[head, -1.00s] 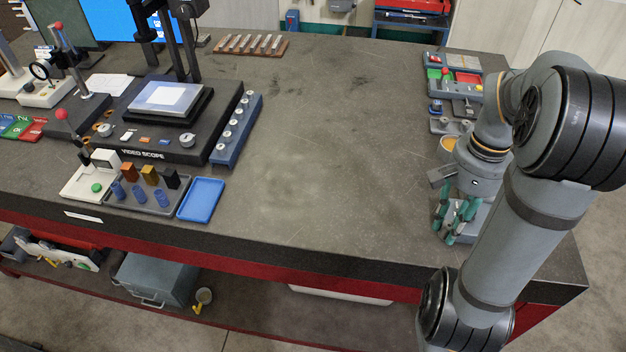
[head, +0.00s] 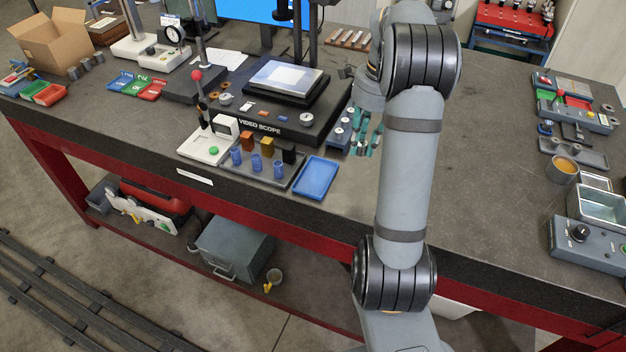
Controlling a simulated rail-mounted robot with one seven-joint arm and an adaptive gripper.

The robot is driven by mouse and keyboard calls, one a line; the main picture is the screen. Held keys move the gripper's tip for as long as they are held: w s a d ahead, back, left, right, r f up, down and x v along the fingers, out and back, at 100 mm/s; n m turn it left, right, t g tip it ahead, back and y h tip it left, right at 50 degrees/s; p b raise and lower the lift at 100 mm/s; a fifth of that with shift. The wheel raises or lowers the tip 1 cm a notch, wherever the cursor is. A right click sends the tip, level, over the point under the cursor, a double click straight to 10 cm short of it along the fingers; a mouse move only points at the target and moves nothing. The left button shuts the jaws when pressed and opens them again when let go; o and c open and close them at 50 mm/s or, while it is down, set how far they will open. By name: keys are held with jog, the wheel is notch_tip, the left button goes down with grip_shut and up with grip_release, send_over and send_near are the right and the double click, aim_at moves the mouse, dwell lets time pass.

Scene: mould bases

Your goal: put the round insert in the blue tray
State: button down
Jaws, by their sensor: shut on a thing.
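The blue tray (head: 316,178) is a flat, shallow, empty-looking rectangle near the table's front edge, left of my arm in the head view. My gripper (head: 363,142), with teal fingers, points down above the table behind and to the right of the tray, close to the blue rack. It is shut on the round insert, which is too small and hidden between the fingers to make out. My arm covers part of the wrist.
A grey plate (head: 262,170) with blue cylinders and coloured blocks adjoins the tray's left side. The video scope (head: 290,118) and a blue rack (head: 345,128) stand behind it. An open metal box (head: 598,208) and a control box (head: 588,246) are far right. The table's right-middle is clear.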

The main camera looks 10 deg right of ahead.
jog(key=shift+w+d+m, duration=0.4)
jog(key=shift+d+m, duration=0.15)
jog(key=shift+m, duration=0.05)
jog(key=shift+w+a+f+m, duration=0.15)
jog(key=shift+w+f+m, duration=0.05)
jog(key=shift+f+m, duration=0.1)
jog(key=p, duration=0.2)
send_over(315, 178)
jog(key=f, duration=0.6)
jog(key=shift+s+d+f, duration=0.1)
jog(key=shift+s+d, duration=0.1)
jog(key=shift+d, duration=0.1)
jog(key=shift+a+f, duration=0.1)
jog(key=shift+f, duration=0.1)
jog(key=shift+f+p, duration=0.7)
jog(key=shift+f, duration=1.2)
jog(key=shift+f, duration=0.2)
jog(key=c, duration=1.8)
grip_release()
jog(key=shift+o, duration=0.2)
